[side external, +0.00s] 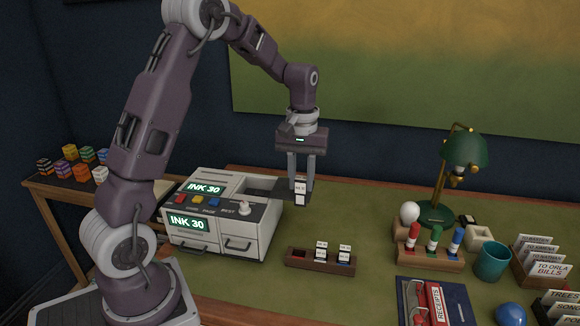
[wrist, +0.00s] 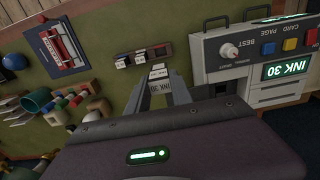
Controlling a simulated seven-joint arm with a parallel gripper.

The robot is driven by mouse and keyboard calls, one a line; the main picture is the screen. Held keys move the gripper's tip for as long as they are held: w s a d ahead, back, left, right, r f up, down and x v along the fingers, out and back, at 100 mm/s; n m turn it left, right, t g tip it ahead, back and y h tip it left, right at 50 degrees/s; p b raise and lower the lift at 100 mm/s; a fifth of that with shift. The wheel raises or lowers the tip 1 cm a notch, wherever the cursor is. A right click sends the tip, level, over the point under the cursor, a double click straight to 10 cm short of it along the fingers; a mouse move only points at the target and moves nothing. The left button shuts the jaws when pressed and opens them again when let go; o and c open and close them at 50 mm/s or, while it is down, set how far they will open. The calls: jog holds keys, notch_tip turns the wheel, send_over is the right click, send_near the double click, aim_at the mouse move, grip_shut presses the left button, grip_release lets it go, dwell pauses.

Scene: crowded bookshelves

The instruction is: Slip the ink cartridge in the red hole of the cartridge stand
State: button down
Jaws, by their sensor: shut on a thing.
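My gripper (side external: 301,183) is shut on a white-and-dark ink cartridge (side external: 300,193), held upright in the air beside the printer's right side. The cartridge also shows between the two fingers in the wrist view (wrist: 158,76). The brown cartridge stand (side external: 318,266) lies on the green desk top, below and in front of the gripper. Its red hole (side external: 299,254) is at the left end and looks empty. Two white-topped cartridges (side external: 321,248) stand in its middle and right places. The held cartridge is clear of the stand.
The grey printer (side external: 235,225), with "INK 30" screens, stands left of the stand, close to the gripper. A marker holder (side external: 430,254), a green lamp (side external: 463,150), a teal cup (side external: 492,262) and a blue folder (side external: 455,300) are to the right. Desk surface around the stand is free.

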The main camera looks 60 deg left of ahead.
notch_tip(320, 180, down, 11)
jog(key=shift+a, duration=0.15)
jog(key=shift+f, duration=1.95)
jog(key=shift+f, duration=2.65)
jog(key=c, duration=1.1)
grip_release()
jog(key=shift+o, duration=0.2)
